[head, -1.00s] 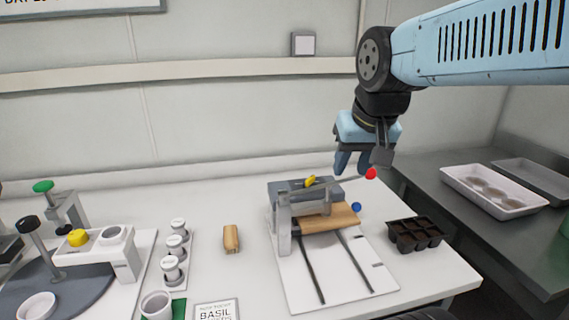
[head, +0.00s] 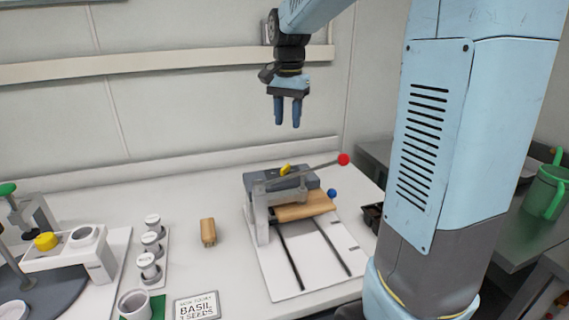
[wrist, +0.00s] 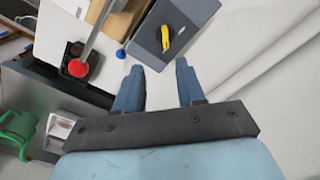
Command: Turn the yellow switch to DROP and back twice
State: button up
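The yellow switch (head: 285,169) sits on top of the grey box (head: 262,181) at the back of the white base plate. It also shows in the wrist view (wrist: 166,38), on the dark grey box face. My gripper (head: 288,122) hangs above and behind the box, fingers pointing down, clear of the switch. In the wrist view the two blue fingers (wrist: 160,72) are apart with nothing between them. The switch lies just ahead of the fingertips in that view. The DROP marking is too small to read.
A lever with a red knob (head: 344,160) reaches over the box to the right; a blue knob (head: 332,193) is below it. A wooden block (head: 208,232) and white jars (head: 149,266) stand to the left. A black cell tray (head: 373,215) is partly hidden by my arm.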

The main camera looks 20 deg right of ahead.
aim_at(285, 166)
jog(key=shift+m, duration=0.3)
jog(key=f, duration=0.5)
jog(key=w+f, duration=0.1)
jog(key=f, duration=0.3)
jog(key=w+f, duration=0.1)
jog(key=f, duration=0.4)
jog(key=shift+f, duration=0.3)
jog(key=shift+c, duration=0.4)
grip_shut()
